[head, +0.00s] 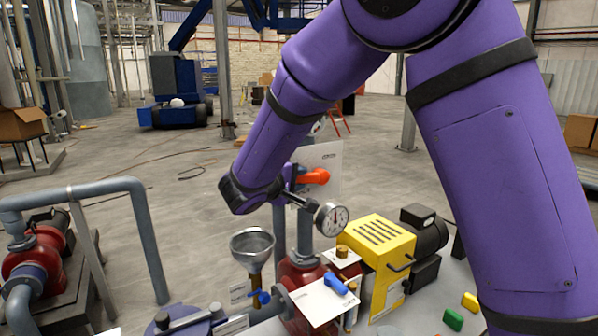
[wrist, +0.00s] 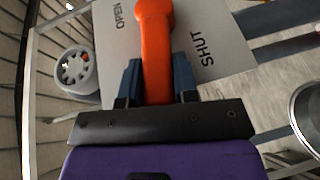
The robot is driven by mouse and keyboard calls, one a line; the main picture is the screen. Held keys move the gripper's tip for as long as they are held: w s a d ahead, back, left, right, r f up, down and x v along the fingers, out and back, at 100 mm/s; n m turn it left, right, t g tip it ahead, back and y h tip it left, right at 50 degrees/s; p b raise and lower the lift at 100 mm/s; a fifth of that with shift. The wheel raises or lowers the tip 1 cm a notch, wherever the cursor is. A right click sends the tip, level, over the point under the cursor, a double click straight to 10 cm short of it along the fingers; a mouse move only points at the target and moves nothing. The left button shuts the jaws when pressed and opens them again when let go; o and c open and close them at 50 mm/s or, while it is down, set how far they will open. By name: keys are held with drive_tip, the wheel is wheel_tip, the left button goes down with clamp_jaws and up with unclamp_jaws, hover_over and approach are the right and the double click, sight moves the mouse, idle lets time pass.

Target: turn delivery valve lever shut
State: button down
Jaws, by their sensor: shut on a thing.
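The delivery valve lever (head: 315,177) is orange and shows at the end of my purple arm in the head view. In the wrist view the orange lever (wrist: 155,45) runs up between the two dark blue fingers of my gripper (wrist: 157,80), which are shut on it. Behind it is a pale plate (wrist: 215,45) marked OPEN on the left and SHUT on the right. The lever lies between the two words.
A pressure gauge (head: 331,219) stands close to the lever. Below are a metal funnel (head: 252,247), a blue handle (head: 336,284) and a yellow motor unit (head: 378,250). Grey pipework (head: 150,240) rises at left. Open floor lies behind.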

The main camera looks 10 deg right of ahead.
drive_tip(key=shift+f+n+t+h, duration=0.4)
drive_tip(key=shift+f+t+h, duration=0.3)
drive_tip(key=shift+h, duration=0.1)
drive_tip(key=shift+f, duration=0.1)
drive_tip(key=c, duration=0.9)
unclamp_jaws()
drive_tip(key=v, duration=1.1)
